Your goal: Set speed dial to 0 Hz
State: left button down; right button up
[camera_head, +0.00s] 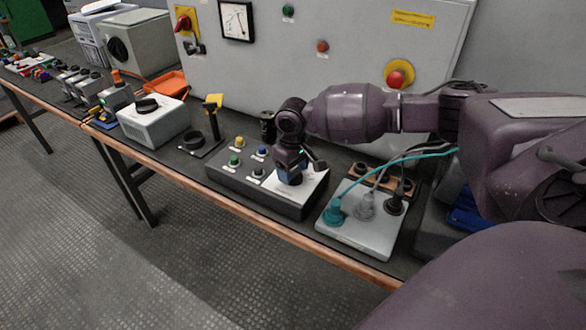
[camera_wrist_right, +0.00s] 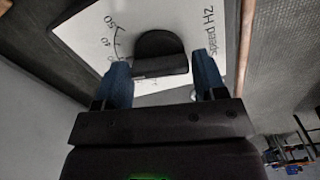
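The speed dial is a black knob (camera_wrist_right: 160,45) on a white plate (camera_wrist_right: 95,35) printed "Speed Hz", in the right wrist view. Scale marks and numbers such as 50 and 40 show left of the knob; the pointer's exact setting is not readable. My right gripper (camera_wrist_right: 163,75) has its two blue fingers apart, one on each side of the knob's near edge. I see no clear squeeze on it. In the head view my right gripper (camera_head: 290,172) points down over the white plate (camera_head: 312,188) of the control box and hides the knob. My left gripper is out of view.
The dark control box (camera_head: 250,190) also carries several coloured buttons to the left. A grey socket box (camera_head: 355,238) with cabled plugs stands close on the right. A large grey cabinet (camera_head: 290,75) rises behind. The bench's wooden front edge (camera_head: 235,205) is near.

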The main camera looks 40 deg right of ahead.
jog(key=c, duration=0.5)
